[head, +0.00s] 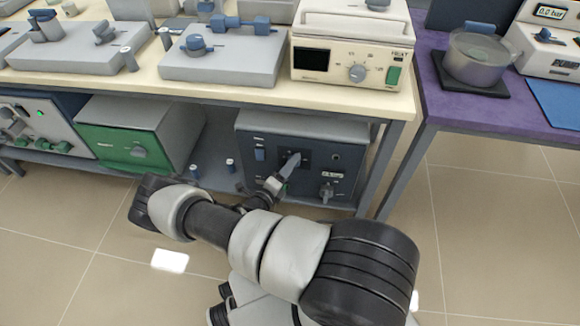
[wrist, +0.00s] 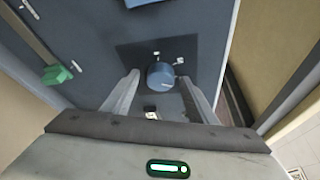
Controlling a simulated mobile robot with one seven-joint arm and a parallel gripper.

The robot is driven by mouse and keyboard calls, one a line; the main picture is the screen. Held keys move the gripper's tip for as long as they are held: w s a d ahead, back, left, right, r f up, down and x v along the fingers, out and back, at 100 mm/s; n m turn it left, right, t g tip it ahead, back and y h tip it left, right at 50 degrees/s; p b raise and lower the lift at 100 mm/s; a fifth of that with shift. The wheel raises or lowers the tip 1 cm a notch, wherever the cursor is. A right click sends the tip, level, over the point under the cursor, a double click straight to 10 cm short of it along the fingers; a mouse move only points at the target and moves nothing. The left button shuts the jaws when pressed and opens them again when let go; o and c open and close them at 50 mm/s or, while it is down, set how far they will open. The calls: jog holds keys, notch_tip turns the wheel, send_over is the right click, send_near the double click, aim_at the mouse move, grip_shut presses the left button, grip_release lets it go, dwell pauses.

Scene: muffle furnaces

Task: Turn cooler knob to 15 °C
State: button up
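The cooler (head: 345,145), a grey box with a dark blue front, stands on the shelf under the bench. In the wrist view a round blue knob (wrist: 160,76) with a white pointer line sits on a dark panel (wrist: 190,52) with small white marks around it. Their text is too small to read. My gripper (wrist: 158,88) is open, one finger on each side of the knob, with visible gaps. In the head view my gripper (head: 283,172) is at the cooler's front and hides the knob.
A green box (head: 125,135) stands left of the cooler, with small bottles (head: 230,165) between. A dark fitting (head: 327,191) projects from the cooler's lower right front. The bench top (head: 230,92) overhangs above, and a table leg (head: 382,165) stands close on the right.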

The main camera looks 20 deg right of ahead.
jog(key=p+v, duration=0.2)
jog(key=v, duration=1.5)
jog(key=shift+s+p, duration=0.2)
jog(key=shift+p, duration=0.2)
jog(key=shift+a, duration=0.15)
